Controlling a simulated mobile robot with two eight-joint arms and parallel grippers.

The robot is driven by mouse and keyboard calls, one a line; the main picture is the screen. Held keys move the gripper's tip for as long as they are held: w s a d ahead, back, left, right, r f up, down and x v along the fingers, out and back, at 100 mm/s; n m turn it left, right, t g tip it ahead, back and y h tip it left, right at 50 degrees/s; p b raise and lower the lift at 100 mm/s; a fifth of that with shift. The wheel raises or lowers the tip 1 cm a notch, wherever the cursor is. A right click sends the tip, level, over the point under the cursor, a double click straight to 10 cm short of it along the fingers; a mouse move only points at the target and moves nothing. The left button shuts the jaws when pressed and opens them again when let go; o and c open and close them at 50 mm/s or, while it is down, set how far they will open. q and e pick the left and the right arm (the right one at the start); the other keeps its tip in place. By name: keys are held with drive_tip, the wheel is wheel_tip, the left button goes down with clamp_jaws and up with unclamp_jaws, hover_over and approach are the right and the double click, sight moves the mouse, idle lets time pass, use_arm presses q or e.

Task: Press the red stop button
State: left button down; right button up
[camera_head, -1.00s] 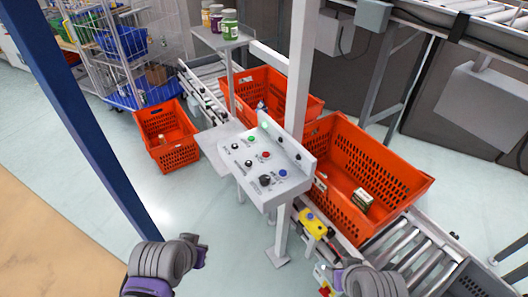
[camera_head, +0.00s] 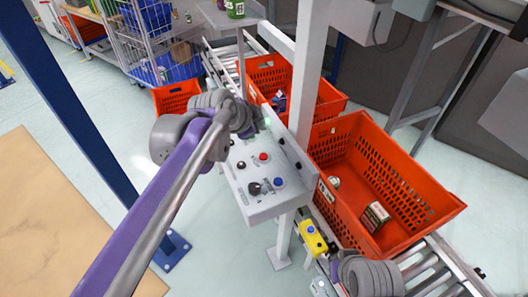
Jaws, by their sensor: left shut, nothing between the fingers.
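The red button (camera_head: 263,157) sits on the sloped face of the grey control panel (camera_head: 262,208) in the middle of the view. It is uncovered. A blue button (camera_head: 279,182) and black knobs are nearer on the same panel. My left arm reaches in from the bottom left, and its grey wrist covers the panel's upper left part. My left gripper (camera_head: 250,122) is at the panel's far end, beyond the red button and close to a green light; it is shut and empty. Whether it touches the panel is unclear. My right gripper's wrist shows at the bottom right; its fingers are not clear.
A large orange tote (camera_head: 325,224) with small items stands right of the panel on the roller conveyor (camera_head: 440,270). Another orange tote (camera_head: 322,103) is behind, beside a grey post (camera_head: 309,70). A yellow box (camera_head: 311,238) with a blue button is below the panel.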

use_arm(q)
drive_tip(key=shift+s+r, duration=0.1)
idle(0.3)
drive_tip(key=b, duration=0.5)
hover_over(260, 158)
wheel_tip(260, 158, down, 8)
drive_tip(key=shift+s+r, duration=0.1)
drive_tip(key=shift+r, duration=0.05)
drive_tip(key=shift+f+b, duration=0.5)
drive_tip(key=shift+f, duration=0.1)
drive_tip(key=shift+f, duration=0.1)
idle(1.2)
drive_tip(key=shift+f, duration=0.3)
drive_tip(key=shift+f+b, duration=0.3)
drive_tip(key=shift+f, duration=0.15)
idle(0.5)
idle(0.4)
drive_tip(key=shift+r+p, duration=0.8)
drive_tip(key=shift+r, duration=0.05)
